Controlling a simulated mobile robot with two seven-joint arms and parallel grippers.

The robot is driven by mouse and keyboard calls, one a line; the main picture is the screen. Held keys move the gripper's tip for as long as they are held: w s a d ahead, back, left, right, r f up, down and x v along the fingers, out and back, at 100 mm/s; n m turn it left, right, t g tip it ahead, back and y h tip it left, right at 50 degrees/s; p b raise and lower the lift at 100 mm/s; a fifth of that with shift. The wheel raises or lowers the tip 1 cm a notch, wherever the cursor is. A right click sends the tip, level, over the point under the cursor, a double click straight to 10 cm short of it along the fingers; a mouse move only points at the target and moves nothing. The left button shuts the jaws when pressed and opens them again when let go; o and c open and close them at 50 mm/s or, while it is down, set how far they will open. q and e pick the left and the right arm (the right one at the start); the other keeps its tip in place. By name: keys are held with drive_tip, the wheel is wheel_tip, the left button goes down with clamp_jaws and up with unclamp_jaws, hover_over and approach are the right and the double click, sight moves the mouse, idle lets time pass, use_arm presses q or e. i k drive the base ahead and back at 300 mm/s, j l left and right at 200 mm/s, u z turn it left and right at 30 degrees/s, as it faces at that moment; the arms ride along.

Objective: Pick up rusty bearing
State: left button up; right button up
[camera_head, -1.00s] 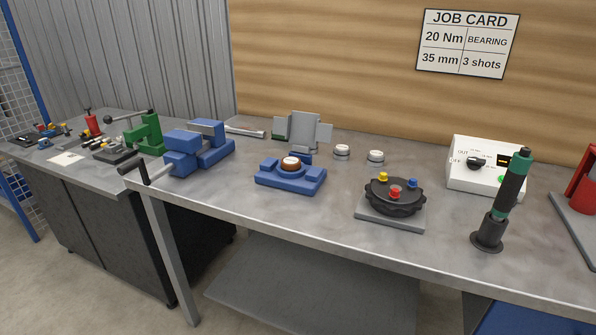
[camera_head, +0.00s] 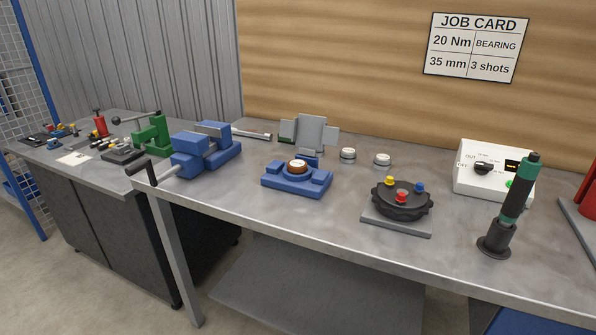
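A small rusty-brown ring with a pale centre, which looks like the rusty bearing (camera_head: 297,165), sits on top of a blue fixture (camera_head: 297,182) in the middle of the workbench. Two silvery, pale-topped round pieces stand apart from it to the right, one nearer (camera_head: 348,155) and one farther right (camera_head: 382,160). Neither of my grippers shows in the head view.
A blue vise (camera_head: 205,150) with a black handle stands left of the fixture. A black round part with coloured knobs (camera_head: 402,198), a green-black tool (camera_head: 512,205) and a white control box (camera_head: 492,170) stand to the right. The bench's front strip (camera_head: 340,225) is clear.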

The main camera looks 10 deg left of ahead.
sight(296, 166)
drive_tip(key=i+j+u, duration=0.1)
drive_tip(key=j, duration=0.35)
drive_tip(key=i+j+u, duration=0.1)
drive_tip(key=i+j, duration=0.25)
drive_tip(key=i+j+u, duration=0.15)
drive_tip(key=j, duration=0.35)
drive_tip(key=i, duration=0.1)
